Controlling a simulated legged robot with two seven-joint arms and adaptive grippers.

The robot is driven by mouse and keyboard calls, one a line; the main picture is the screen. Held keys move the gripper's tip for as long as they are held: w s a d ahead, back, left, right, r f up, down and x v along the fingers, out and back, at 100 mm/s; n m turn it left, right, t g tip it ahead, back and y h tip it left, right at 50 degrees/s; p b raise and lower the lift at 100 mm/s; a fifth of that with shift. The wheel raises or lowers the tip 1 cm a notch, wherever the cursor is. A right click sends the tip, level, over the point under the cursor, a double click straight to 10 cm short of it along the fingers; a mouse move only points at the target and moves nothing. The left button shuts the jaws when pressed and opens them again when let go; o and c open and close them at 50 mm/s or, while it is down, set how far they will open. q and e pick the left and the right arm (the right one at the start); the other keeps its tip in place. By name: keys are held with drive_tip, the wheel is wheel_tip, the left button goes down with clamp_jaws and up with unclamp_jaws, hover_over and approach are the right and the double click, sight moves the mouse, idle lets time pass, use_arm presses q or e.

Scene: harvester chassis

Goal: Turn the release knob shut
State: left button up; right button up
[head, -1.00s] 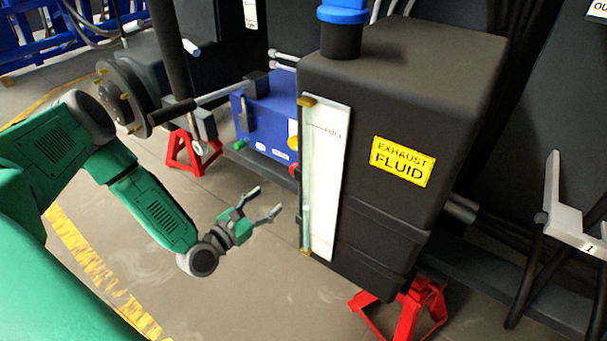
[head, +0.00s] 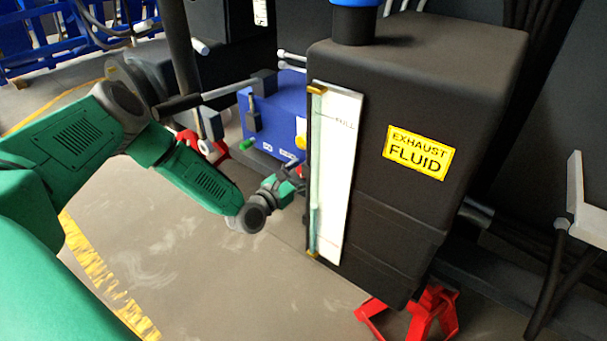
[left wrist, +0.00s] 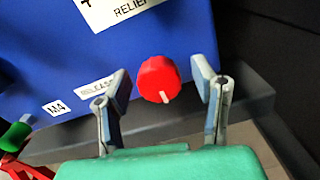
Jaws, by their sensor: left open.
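The release knob (left wrist: 157,80) is red with a pale pointer mark, which points down in the left wrist view. It sits on the lower part of a blue box, right of a white label reading RELEASE (left wrist: 98,88). My left gripper (left wrist: 160,92) is open, with one finger on each side of the knob and a gap on both sides. In the head view my left gripper (head: 292,176) reaches to the blue box (head: 270,108), partly hidden behind the black tank. The knob is mostly hidden there. My right gripper is in neither view.
The black exhaust fluid tank (head: 400,210) with its level gauge (head: 336,180) stands close to the right of my left gripper. Red stands (head: 425,315) support the chassis. The floor at front is clear.

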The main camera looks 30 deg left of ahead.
use_arm(q)
drive_tip(key=shift+a, duration=0.15)
drive_tip(key=shift+c, duration=0.8)
drive_tip(key=c, duration=1)
